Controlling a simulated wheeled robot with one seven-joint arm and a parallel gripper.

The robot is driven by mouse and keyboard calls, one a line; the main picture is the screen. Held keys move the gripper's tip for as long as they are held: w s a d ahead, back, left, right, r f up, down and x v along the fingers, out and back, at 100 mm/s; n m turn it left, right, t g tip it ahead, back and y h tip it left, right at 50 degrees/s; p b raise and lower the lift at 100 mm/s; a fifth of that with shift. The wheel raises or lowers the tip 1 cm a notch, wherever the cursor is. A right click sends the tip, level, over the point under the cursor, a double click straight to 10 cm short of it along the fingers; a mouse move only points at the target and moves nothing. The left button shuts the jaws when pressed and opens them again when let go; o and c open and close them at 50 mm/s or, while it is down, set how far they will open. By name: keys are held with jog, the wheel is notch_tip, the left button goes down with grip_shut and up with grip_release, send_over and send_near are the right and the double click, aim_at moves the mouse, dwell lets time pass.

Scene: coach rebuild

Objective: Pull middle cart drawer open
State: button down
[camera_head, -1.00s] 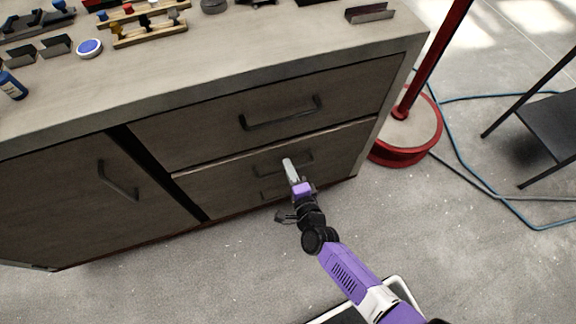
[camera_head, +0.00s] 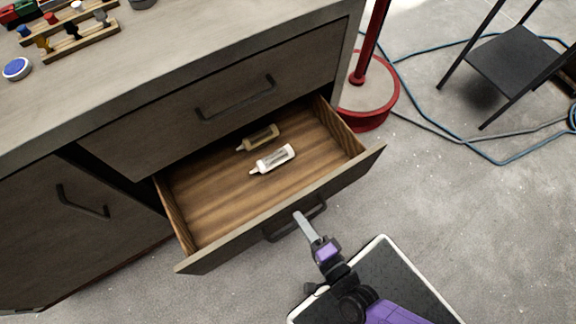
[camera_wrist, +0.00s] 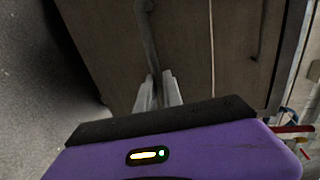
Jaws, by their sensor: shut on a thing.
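The middle cart drawer (camera_head: 206,206) stands well out from the cart, its wooden inside showing. A white tube (camera_head: 273,159) and a tan tube (camera_head: 260,137) lie in it. The dark drawer handle (camera_head: 281,232) is on its front face. My gripper (camera_head: 299,215) is at this handle, in front of the drawer. In the wrist view, the handle (camera_wrist: 148,35) runs down between the pale fingers of my gripper (camera_wrist: 157,90), which are shut on it. The fingers hide part of the handle.
The upper drawer (camera_head: 225,105) is shut above. A cabinet door (camera_head: 70,225) is at the left. A red-rimmed round stand base (camera_head: 365,105) is close to the drawer's far right corner. Floor at right is open.

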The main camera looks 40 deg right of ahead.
jog(key=f+v, duration=0.1)
jog(key=v, duration=0.5)
jog(key=shift+s+f+b, duration=0.15)
jog(key=shift+s+b, duration=0.15)
jog(key=shift+s, duration=0.15)
jog(key=c, duration=1.5)
grip_release()
jog(key=v, duration=0.7)
jog(key=shift+s, duration=0.35)
jog(key=shift+a, duration=0.1)
